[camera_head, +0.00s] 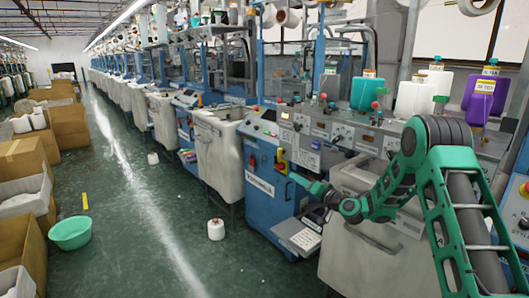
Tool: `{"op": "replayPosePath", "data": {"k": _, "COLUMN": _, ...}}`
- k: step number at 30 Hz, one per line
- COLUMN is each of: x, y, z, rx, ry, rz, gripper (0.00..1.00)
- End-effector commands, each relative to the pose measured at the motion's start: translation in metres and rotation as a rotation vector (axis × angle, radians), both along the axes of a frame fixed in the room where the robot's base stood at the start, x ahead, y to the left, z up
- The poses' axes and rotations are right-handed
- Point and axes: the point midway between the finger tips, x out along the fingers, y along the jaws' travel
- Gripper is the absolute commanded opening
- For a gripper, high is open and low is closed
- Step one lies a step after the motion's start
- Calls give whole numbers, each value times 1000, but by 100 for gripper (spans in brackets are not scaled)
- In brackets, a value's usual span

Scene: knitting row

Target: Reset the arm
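My green arm comes in from the right edge and folds down and to the left in the head view. My gripper (303,181) is at the arm's far end, in front of the blue knitting machine (262,200), close to its front panel with a yellow and red switch (281,161). The gripper is small here. I cannot tell whether it touches the machine, or whether its fingers are open or shut. No held object can be made out.
A row of knitting machines with off-white bins (217,150) runs along the right. Cardboard boxes (60,120) line the left. A green basin (70,232) and a white yarn cone (216,230) stand on the floor. The aisle between is mostly clear.

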Motion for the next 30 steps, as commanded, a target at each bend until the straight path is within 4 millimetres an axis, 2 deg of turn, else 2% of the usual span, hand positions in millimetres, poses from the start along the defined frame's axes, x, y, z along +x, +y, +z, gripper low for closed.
{"op": "replayPosePath", "data": {"k": 1, "x": -9, "y": 6, "z": 13, "rx": -47, "ry": 7, "rz": 22, "gripper": 31}}
{"op": "replayPosePath", "data": {"k": 6, "x": -44, "y": 17, "z": 33, "rx": -209, "ry": 70, "rz": 84, "gripper": 31}}
{"op": "replayPosePath", "data": {"k": 14, "x": -111, "y": 11, "z": 52, "rx": -445, "ry": 197, "rz": 133, "gripper": 31}}
{"op": "replayPosePath", "data": {"k": 23, "x": -206, "y": -27, "z": 62, "rx": -676, "ry": 385, "rz": 123, "gripper": 31}}
{"op": "replayPosePath", "data": {"k": 30, "x": -297, "y": -74, "z": 65, "rx": -818, "ry": 565, "rz": 70, "gripper": 31}}
